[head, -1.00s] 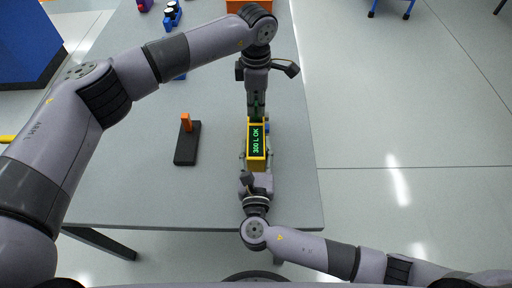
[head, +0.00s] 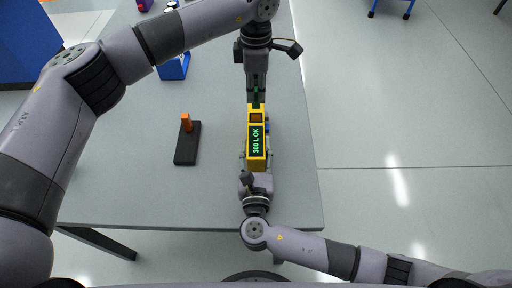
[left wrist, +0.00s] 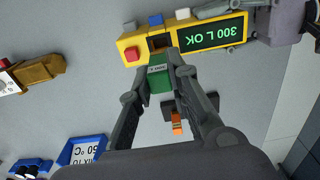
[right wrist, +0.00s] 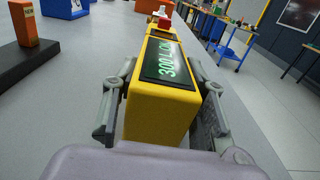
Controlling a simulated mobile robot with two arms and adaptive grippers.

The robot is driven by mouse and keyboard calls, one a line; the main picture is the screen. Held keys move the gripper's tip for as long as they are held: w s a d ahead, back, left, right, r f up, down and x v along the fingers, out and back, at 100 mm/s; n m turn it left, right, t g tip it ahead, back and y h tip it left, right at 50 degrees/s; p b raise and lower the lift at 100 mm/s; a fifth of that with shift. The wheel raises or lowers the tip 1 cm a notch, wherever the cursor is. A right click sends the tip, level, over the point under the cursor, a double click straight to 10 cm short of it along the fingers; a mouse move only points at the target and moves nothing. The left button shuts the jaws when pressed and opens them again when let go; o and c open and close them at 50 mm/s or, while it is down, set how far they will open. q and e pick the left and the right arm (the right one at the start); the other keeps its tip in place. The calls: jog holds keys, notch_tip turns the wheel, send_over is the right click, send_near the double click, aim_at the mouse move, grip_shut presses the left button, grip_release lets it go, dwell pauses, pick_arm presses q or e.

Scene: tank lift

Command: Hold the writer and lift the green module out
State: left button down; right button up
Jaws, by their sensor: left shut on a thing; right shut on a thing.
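The yellow writer (head: 258,166) stands on the grey table, its green display reading "300 L OK". My right gripper (head: 257,179) is shut on its near end; the right wrist view shows fingers on both sides of the yellow body (right wrist: 155,110). My left gripper (head: 256,92) is shut on the green module (left wrist: 158,80), clear in the left wrist view between the fingers. The module is apart from the writer's dark open slot (left wrist: 160,43), beside a red button (left wrist: 132,54). In the head view the fingers mostly hide the module.
A black base with an orange upright block (head: 186,122) stands left of the writer. A blue container (head: 174,68) lies farther back, partly behind my left arm. The table's right edge runs close to the writer. The table's front left is clear.

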dwell(0.3)
jog(key=o, duration=1.5)
jog(key=shift+s, duration=0.1)
jog(key=s, duration=1.1)
jog(key=shift+s, duration=0.4)
